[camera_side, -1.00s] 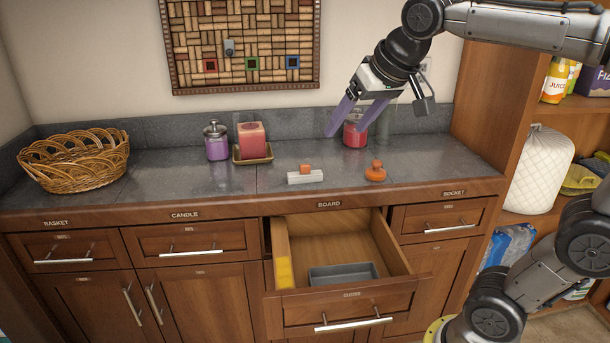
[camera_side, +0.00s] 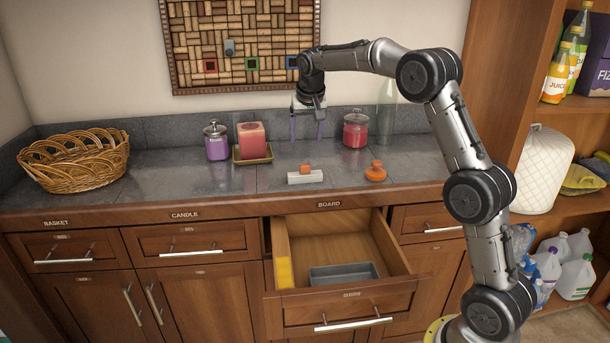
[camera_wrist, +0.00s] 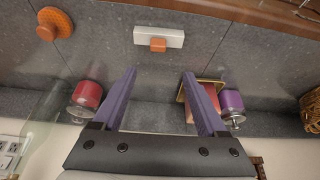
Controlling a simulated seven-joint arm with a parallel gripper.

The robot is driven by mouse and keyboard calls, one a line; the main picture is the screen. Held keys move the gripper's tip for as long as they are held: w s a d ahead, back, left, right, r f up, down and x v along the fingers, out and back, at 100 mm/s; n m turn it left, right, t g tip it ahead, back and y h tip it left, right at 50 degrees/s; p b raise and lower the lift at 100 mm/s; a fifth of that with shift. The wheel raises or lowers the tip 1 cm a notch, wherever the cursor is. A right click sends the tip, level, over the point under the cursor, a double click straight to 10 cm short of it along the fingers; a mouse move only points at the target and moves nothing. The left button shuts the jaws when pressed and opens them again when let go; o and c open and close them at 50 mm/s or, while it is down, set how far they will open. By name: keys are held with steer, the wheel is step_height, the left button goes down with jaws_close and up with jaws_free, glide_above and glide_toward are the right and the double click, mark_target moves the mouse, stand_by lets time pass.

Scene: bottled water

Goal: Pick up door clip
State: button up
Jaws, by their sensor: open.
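A white block with a small orange piece on it (camera_side: 305,176) lies on the counter near its front edge, above the open drawer. A round orange knob-like piece (camera_side: 375,172) stands to its right. Neither carries a door clip label, so I cannot tell for certain which is the clip. My gripper (camera_side: 307,138) points down with purple fingers, open and empty, over the back of the counter behind the white block. In the wrist view the white block (camera_wrist: 158,37) lies beyond the fingertips of my gripper (camera_wrist: 159,73), and the orange piece (camera_wrist: 54,24) is at the upper left.
A red jar (camera_side: 355,130) stands right of my gripper, with a clear bottle (camera_side: 387,122) behind it. A red candle (camera_side: 252,138) on a tray and a purple jar (camera_side: 217,147) stand left. A wicker basket (camera_side: 75,160) is far left. The drawer (camera_side: 340,240) is open.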

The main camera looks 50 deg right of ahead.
glide_above(305, 165)
steer(key=s+a, duration=0.1)
steer(key=a, duration=0.1)
step_height(305, 165, down, 6)
steer(key=shift+s+x, duration=0.2)
steer(key=shift+x, duration=1.15)
steer(key=shift+s+x, duration=0.25)
steer(key=shift+x, duration=1.1)
steer(key=shift+d, duration=0.15)
jaws_close()
